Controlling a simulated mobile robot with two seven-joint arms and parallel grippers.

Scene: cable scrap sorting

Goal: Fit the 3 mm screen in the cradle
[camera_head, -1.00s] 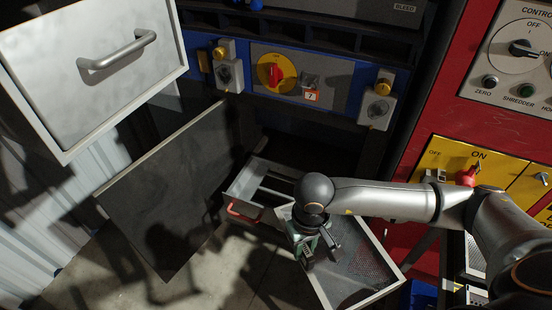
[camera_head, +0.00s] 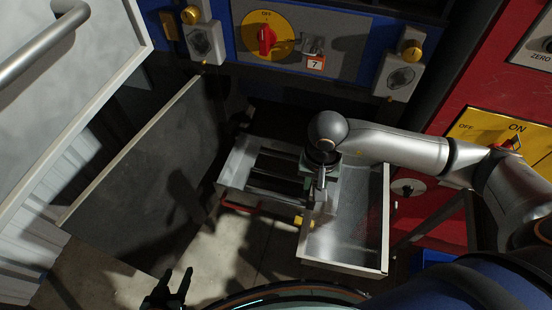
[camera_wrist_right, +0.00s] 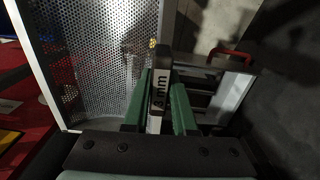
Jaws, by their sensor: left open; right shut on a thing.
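The 3 mm screen (camera_head: 345,235) is a perforated metal sheet in a pale frame. My right gripper (camera_head: 318,185) is shut on its tab, which reads "3 mm" in the right wrist view (camera_wrist_right: 160,95). The screen hangs at the right end of the cradle (camera_head: 235,165), overlapping it in the picture; I cannot tell whether they touch. The cradle is a grey metal frame with dark cross slots and a red handle (camera_head: 240,208) at its front. It shows partly behind the fingers in the wrist view (camera_wrist_right: 232,95). My left gripper (camera_head: 175,285) is open and empty at the bottom left.
A dark panel (camera_head: 150,170) stands open left of the cradle. A pale drawer front with a bar handle (camera_head: 40,45) juts in at upper left. A red knob (camera_head: 266,38) sits on the blue machine above. A red control cabinet (camera_head: 480,75) stands at right. Floor is clear in front.

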